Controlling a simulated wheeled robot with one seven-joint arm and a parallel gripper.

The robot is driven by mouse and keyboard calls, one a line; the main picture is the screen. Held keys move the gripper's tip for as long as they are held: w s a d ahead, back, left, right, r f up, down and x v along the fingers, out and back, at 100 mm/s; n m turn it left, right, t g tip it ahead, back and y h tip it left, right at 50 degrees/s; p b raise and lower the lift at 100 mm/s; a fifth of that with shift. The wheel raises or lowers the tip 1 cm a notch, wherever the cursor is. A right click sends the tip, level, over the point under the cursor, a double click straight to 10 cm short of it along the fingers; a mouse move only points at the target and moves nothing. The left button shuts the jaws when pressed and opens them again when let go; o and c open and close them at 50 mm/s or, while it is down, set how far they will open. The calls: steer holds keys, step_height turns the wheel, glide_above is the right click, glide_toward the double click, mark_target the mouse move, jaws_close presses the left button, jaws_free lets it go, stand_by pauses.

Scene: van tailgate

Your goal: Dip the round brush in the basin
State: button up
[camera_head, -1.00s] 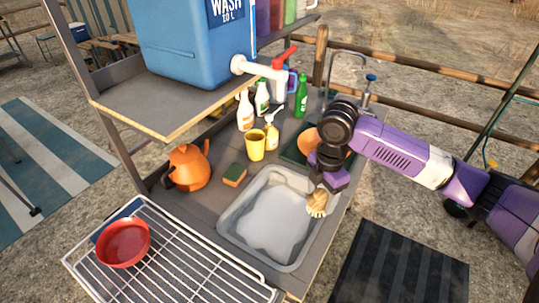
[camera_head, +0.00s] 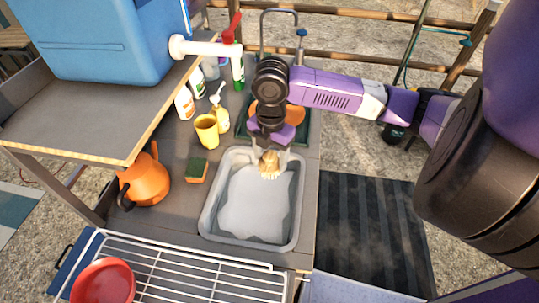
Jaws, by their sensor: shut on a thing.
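The round brush (camera_head: 269,164) has a tan wooden body with pale bristles pointing down. My gripper (camera_head: 269,148) is shut on it from above. The brush shows at the far end of the grey basin (camera_head: 209,205), over its inside. I cannot tell whether the bristles touch the whitish water (camera_head: 252,207) in the basin. The top of the brush is partly hidden by my gripper.
A sponge (camera_head: 197,171), an orange kettle (camera_head: 145,181) and a yellow cup (camera_head: 207,130) stand left of the basin. A wire rack (camera_head: 190,270) with a red bowl (camera_head: 104,284) lies nearer. A green tray (camera_head: 302,133) with an orange item lies behind. A shelf (camera_head: 95,118) overhangs the left.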

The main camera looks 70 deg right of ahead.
steer(key=shift+f+b, duration=4.3)
steer(key=shift+f, duration=1.6)
steer(key=shift+r, duration=0.1)
step_height(320, 180, up, 12)
steer(key=p, duration=0.9)
steer(key=shift+r+p, duration=0.2)
steer(key=shift+p, duration=0.15)
